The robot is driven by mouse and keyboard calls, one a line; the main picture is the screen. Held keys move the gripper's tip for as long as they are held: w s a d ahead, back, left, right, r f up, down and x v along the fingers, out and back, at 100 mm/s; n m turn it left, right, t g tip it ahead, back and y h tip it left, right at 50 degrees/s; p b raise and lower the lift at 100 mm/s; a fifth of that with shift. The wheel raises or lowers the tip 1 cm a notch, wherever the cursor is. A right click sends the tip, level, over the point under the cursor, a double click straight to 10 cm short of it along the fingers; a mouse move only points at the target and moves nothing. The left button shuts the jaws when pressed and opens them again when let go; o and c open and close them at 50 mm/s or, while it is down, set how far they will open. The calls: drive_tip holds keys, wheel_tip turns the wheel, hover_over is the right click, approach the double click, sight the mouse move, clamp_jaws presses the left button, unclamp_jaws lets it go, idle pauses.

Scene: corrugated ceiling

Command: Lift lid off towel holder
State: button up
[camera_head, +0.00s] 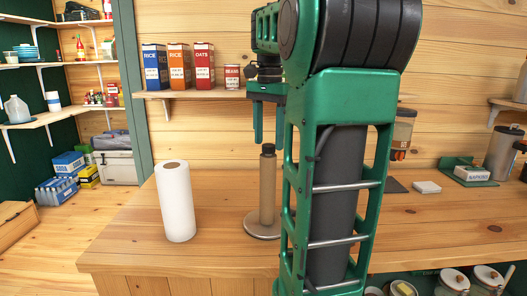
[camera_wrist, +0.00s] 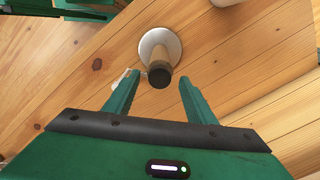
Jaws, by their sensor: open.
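The towel holder (camera_head: 267,190) stands upright on the wooden counter, a tan post on a round base. Its dark lid (camera_head: 267,149) caps the post's top. In the wrist view the holder's pale round base (camera_wrist: 160,40) lies beyond the dark lid (camera_wrist: 159,75), which shows between the fingertips in the picture. My gripper (camera_head: 268,140) points down with its green fingers apart, just above the lid. It is empty, and the open fingers also show in the wrist view (camera_wrist: 158,78). My arm hides part of the holder's right side.
A white paper towel roll (camera_head: 176,205) stands on the counter (camera_head: 130,240) left of the holder. A shelf (camera_head: 200,93) with boxes (camera_head: 178,66) and a can (camera_head: 232,76) runs behind my gripper. Bare counter lies between the roll and the holder.

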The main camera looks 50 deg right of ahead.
drive_tip(key=shift+f, duration=0.6)
drive_tip(key=c, duration=1.1)
drive_tip(key=shift+r, duration=0.1)
